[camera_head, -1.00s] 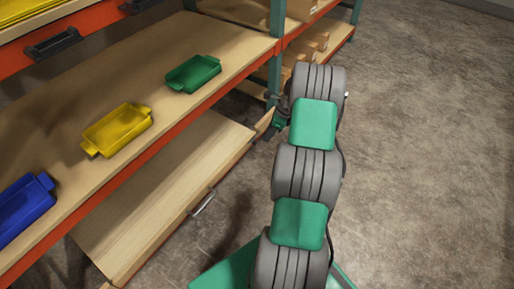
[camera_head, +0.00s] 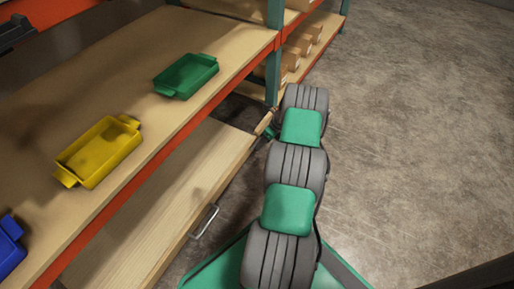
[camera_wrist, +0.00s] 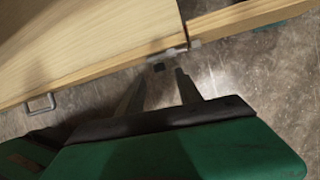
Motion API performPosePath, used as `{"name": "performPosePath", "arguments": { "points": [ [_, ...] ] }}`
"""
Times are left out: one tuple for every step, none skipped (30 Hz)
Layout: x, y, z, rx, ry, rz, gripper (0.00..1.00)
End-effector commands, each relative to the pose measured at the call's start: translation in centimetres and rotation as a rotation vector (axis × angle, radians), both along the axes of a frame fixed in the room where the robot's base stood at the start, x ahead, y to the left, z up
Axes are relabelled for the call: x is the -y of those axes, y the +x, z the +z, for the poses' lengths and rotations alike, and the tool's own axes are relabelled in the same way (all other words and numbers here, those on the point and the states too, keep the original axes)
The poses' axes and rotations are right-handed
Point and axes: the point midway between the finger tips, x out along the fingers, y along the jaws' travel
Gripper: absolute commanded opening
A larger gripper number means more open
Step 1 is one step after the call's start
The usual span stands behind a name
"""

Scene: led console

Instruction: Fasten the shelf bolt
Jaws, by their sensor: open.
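In the wrist view, a small metal fitting (camera_wrist: 176,50), which looks like the shelf bolt, sits at the corner where the light wooden panel (camera_wrist: 90,40) meets a second wooden piece (camera_wrist: 240,18). A small dark block (camera_wrist: 158,67) shows just below it. My gripper (camera_wrist: 160,77) is open, with its two fingers spread just short of the dark block and nothing between them. In the head view, my arm hides most of the gripper, near the far end of the wooden panel (camera_head: 150,215). The bolt cannot be made out there.
Above the panel is an orange-edged shelf (camera_head: 120,50) with a green tray (camera_head: 186,75), a yellow tray (camera_head: 98,152) and part of a blue tray (camera_head: 9,247). A metal handle (camera_head: 205,221) sticks out from the panel front. The concrete floor (camera_head: 420,130) at right is clear.

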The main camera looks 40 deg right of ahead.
Motion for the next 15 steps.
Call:
{"name": "performPosePath", "arguments": {
  "points": [
    [-0.3,0.4,-1.6,-0.001,0.000,0.002,0.42],
    [-0.4,0.5,-2.1,-0.001,0.000,0.001,0.42],
    [-0.6,0.8,-2.6,0.000,-0.001,0.002,0.42],
    [-0.7,0.9,-2.9,0.001,-0.002,0.001,0.42],
    [-0.8,1.1,-3.2,0.001,-0.002,0.001,0.42],
    [-0.9,1.2,-3.5,0.001,-0.002,0.002,0.42],
    [-0.9,1.3,-3.6,0.001,-0.002,0.002,0.42],
    [-1.0,1.4,-3.6,0.001,-0.002,0.003,0.42],
    [-1.0,1.4,-3.6,0.001,-0.002,0.003,0.42],
    [-1.0,1.4,-3.6,0.001,-0.002,0.003,0.42],
    [-1.1,1.5,-3.6,0.001,-0.002,0.003,0.42],
    [-1.1,1.5,-3.6,0.001,-0.002,0.003,0.42],
    [-1.1,1.5,-3.6,0.001,-0.003,0.004,0.42],
    [-1.1,1.5,-3.6,0.001,-0.002,0.005,0.42],
    [-1.1,1.5,-3.6,0.001,-0.002,0.005,0.42]
  ]
}}
